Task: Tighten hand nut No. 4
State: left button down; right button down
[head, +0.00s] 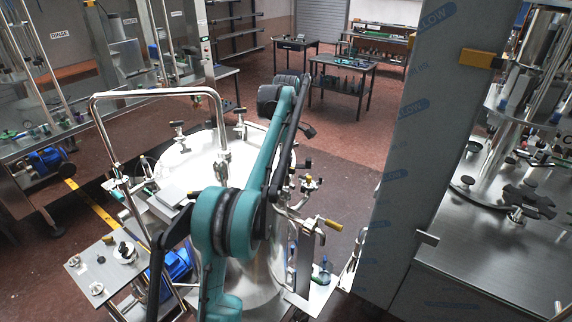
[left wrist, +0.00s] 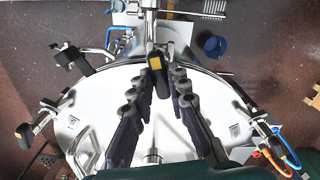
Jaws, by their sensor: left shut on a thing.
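A steel tank with a round white-looking lid (head: 190,160) stands in the middle of the head view. Black hand nuts sit around its rim, such as one at the back left (head: 178,127) and one at the back (head: 240,118). In the left wrist view the lid (left wrist: 100,105) fills the middle. My left gripper (left wrist: 158,84) is shut on a black hand nut with a yellow top (left wrist: 156,66) at the rim. Other nuts show at the upper left (left wrist: 70,57) and left (left wrist: 25,131). No nut number is readable. My teal arm hides the left gripper in the head view. My right gripper is not in view.
A bent steel pipe (head: 155,93) rises over the lid. A film-wrapped panel (head: 410,150) stands close on the right. A small side table with loose parts (head: 98,262) is at lower left.

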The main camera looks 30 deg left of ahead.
pick_arm(q)
jog(key=m, duration=0.8)
jog(key=shift+m+p, duration=0.3)
jog(key=shift+p, duration=0.1)
jog(key=m, duration=0.4)
jog(key=shift+m, duration=2.5)
jog(key=c, duration=1.5)
grip_release()
jog(key=shift+o, duration=0.2)
jog(key=shift+r, duration=3.75)
